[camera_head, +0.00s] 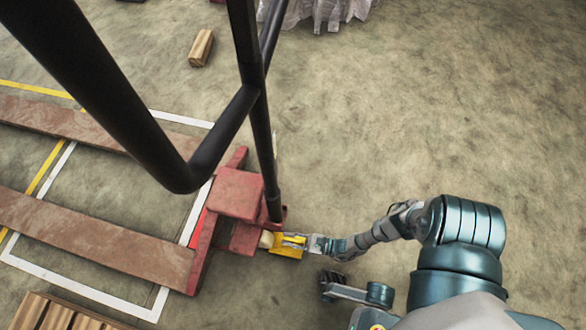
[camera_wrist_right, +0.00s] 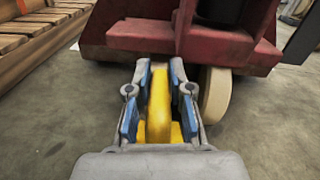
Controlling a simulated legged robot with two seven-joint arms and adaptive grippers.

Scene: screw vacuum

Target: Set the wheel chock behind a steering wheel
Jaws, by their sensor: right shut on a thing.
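The yellow wheel chock (camera_head: 288,246) is between the fingers of my right gripper (camera_head: 303,243), which is shut on it low over the floor. In the right wrist view the chock (camera_wrist_right: 159,105) stands between the two blue-padded fingers of the gripper (camera_wrist_right: 158,92). The cream steering wheel (camera_head: 266,239) is under the red end of the truck, just left of the chock. In the right wrist view the wheel (camera_wrist_right: 214,94) is right of the chock, beside the right finger. I cannot tell whether chock and wheel touch.
The red truck body (camera_head: 236,194) has a black handle (camera_head: 228,120) rising across the head view. Its brown forks (camera_head: 110,242) extend left over white and yellow floor lines. Wooden slats (camera_head: 60,314) lie at bottom left and a wood block (camera_head: 201,47) at the top. Floor at right is clear.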

